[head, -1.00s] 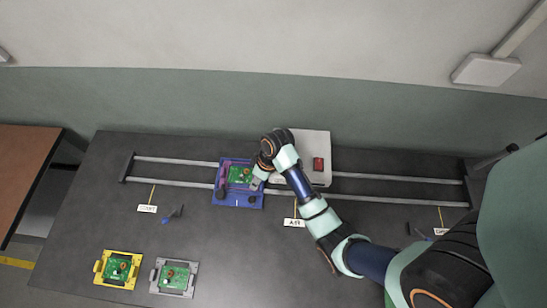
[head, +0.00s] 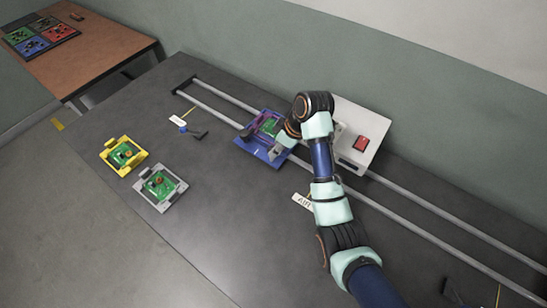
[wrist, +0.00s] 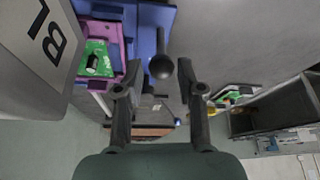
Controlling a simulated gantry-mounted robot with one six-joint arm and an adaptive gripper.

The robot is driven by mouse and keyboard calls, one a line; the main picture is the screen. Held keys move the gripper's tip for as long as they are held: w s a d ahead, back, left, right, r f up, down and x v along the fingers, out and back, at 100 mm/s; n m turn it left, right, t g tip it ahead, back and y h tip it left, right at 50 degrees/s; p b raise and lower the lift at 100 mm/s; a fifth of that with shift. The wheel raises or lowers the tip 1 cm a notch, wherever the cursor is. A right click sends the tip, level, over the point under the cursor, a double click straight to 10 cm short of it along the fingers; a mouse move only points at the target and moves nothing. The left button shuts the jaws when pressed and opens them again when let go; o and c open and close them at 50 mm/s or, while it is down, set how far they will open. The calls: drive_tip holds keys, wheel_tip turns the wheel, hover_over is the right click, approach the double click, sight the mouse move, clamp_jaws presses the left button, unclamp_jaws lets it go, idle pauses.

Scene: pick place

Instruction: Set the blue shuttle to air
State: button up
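The blue shuttle (head: 257,150) sits on two parallel rails on the dark table, carrying a purple fixture (head: 262,122) with a green board. It lies up and left of the white AIR label (head: 303,201) in the head view. In the wrist view the shuttle (wrist: 147,30) is at the top, with a black ball knob (wrist: 161,67) standing out from it. My gripper (wrist: 160,76) has its fingers apart, one on each side of the knob, with gaps showing. In the head view my gripper (head: 283,146) is at the shuttle's right side, partly hiding it.
Another white label (head: 178,120) and a blue-and-dark lever (head: 193,131) are at the left. Yellow (head: 123,155) and grey (head: 160,187) fixtures with green boards lie in front. A brown table (head: 95,57) is behind left.

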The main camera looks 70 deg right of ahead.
drive_tip(key=b+x, duration=0.1)
drive_tip(key=x, duration=0.4)
drive_tip(key=shift+a+f+b, duration=0.1)
drive_tip(key=shift+f+b, duration=0.2)
clamp_jaws()
drive_tip(key=shift+r, duration=0.1)
